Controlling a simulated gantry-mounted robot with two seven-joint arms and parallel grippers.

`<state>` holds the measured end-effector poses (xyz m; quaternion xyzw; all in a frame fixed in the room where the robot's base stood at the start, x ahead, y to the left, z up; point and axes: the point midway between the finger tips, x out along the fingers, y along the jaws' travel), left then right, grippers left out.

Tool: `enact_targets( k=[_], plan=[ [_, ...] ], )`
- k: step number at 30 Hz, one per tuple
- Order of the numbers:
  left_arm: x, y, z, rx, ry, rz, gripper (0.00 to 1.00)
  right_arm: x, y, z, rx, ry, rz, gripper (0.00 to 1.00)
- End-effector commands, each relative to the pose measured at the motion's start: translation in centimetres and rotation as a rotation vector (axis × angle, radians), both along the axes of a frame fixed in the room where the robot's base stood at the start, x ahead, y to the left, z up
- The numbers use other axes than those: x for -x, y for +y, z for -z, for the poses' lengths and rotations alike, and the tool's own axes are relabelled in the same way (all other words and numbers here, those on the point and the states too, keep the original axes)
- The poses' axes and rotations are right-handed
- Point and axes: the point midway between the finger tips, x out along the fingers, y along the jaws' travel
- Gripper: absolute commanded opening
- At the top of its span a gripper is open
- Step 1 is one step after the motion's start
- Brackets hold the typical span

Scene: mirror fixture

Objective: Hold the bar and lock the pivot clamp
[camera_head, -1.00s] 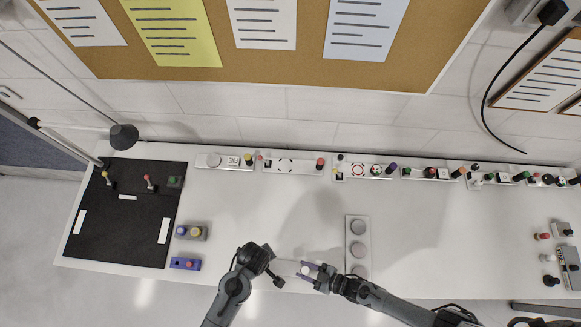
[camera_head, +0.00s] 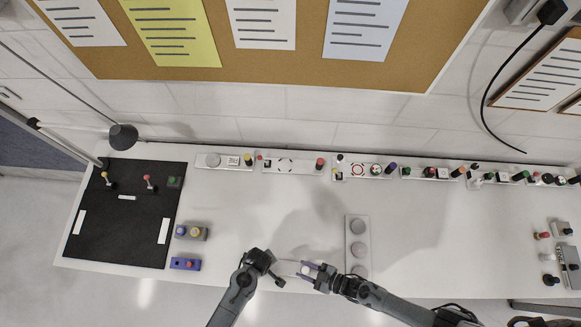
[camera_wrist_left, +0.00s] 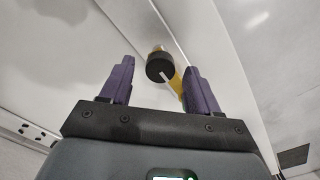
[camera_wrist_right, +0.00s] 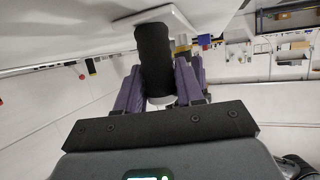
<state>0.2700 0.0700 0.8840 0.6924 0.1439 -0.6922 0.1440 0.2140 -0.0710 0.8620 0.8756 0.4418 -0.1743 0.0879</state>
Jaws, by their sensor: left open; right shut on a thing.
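In the right wrist view, my right gripper (camera_wrist_right: 160,82) is shut on a thick black bar grip (camera_wrist_right: 153,48), with its purple fingers on either side. In the head view, the right gripper (camera_head: 310,270) is at the bottom centre, beside a small pale fixture (camera_head: 288,268). In the left wrist view, my left gripper (camera_wrist_left: 158,62) is open. A dark round knob (camera_wrist_left: 160,70) with a white line shows between its fingertips, with a yellow part (camera_wrist_left: 177,86) behind it. I cannot tell if the fingers touch the knob. The arms hide much of the fixture in the head view.
A grey plate with round discs (camera_head: 357,226) lies just right of the grippers. A black mat (camera_head: 124,215) and small control boxes (camera_head: 186,264) are at left. Several panels (camera_head: 290,166) line the back edge. The table between is clear.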

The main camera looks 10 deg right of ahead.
Motion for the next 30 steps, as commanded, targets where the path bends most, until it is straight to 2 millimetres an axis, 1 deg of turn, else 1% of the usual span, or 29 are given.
enact_targets(
  k=[6,14,17,25,30],
  plan=[
    [0.05,-0.02,0.81,0.0,0.001,0.001,0.61,-0.02,0.03,-0.03,-0.001,-0.001,0.0,0.0],
    [0.04,-0.01,0.85,0.0,0.001,0.0,0.61,-0.02,0.03,-0.03,-0.001,-0.001,0.0,0.0],
    [0.03,0.0,0.85,0.0,0.0,0.0,0.47,-0.02,0.03,-0.03,-0.001,-0.001,0.0,0.0],
    [0.04,0.01,0.84,0.0,0.0,0.0,0.06,-0.02,0.03,-0.03,-0.001,-0.001,0.0,0.0],
    [0.03,0.01,0.84,0.0,0.0,0.006,0.05,-0.02,0.03,-0.03,-0.001,-0.001,0.0,0.0]
  ],
)
